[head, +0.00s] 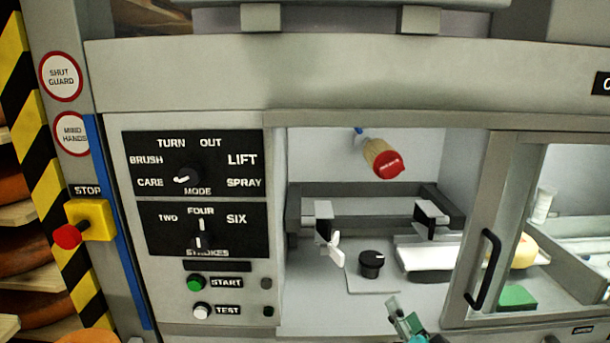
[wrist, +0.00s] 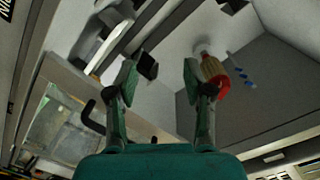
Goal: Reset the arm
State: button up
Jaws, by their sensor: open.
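My gripper (head: 406,320) shows at the bottom edge of the head view, in front of the open chamber of a grey machine. Only its green tip and part of my arm are in that view. In the wrist view my gripper (wrist: 160,80) has its two fingers spread apart with nothing between them. A wooden piece with a red end (head: 383,159) hangs in the chamber, above my gripper in the picture. In the wrist view it shows beside the right finger (wrist: 214,70); I cannot tell how close it is.
The door frame (head: 507,190) with its black handle (head: 484,270) stands right of the opening. Behind it are a pale yellow cheese (head: 524,251) and a green block (head: 516,297). A black knob (head: 371,263) is on the chamber floor. The control panel (head: 193,165) and red stop button (head: 68,236) are left.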

jog(key=s+f+n+g, duration=0.1)
jog(key=s+f+n, duration=0.3)
jog(key=s+f, duration=1.45)
jog(key=s+f+n+g, duration=0.1)
jog(key=s+n, duration=0.3)
jog(key=s, duration=2)
jog(key=shift+s+n, duration=0.2)
jog(key=shift+n, duration=0.1)
